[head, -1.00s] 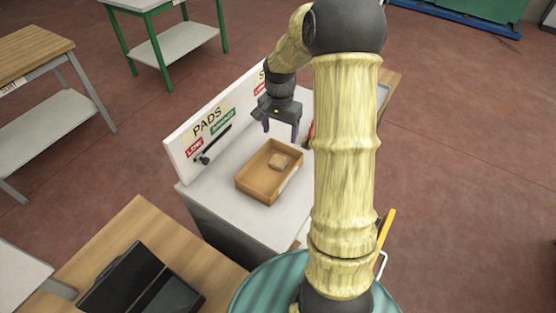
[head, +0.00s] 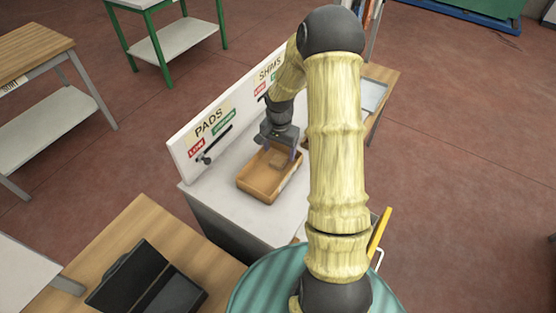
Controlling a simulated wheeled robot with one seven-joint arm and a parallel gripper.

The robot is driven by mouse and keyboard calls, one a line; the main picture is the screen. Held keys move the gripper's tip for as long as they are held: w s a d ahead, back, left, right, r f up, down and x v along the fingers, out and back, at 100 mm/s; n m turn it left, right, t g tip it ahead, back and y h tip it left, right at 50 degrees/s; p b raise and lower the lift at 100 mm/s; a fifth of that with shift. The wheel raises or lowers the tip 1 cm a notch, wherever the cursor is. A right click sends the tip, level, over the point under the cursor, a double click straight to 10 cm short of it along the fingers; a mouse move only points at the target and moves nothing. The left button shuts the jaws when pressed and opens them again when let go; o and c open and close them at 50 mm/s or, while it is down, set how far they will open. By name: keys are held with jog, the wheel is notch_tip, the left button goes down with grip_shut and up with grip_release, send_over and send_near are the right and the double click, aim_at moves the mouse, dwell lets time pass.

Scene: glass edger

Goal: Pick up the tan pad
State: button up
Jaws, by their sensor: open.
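The tan pad (head: 277,159) lies in a shallow orange-brown tray (head: 257,188) on the white worktop, below the PADS label. My gripper (head: 281,162) is over the tray with its fingers pointing down, open, close to the pad. The fingers and wrist cover part of the pad and the tray's far end. I cannot tell whether the fingers touch the pad.
A white upright board (head: 230,115) with PADS and SHIMS labels stands along the worktop's back. The white worktop (head: 222,200) is bare left of the tray. A wooden table (head: 135,236) with a black case (head: 147,280) is at the lower left.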

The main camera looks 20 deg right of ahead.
aim_at(279, 158)
jog(key=shift+f+p, duration=0.55)
jog(key=shift+f, duration=1.15)
jog(key=c, duration=1.1)
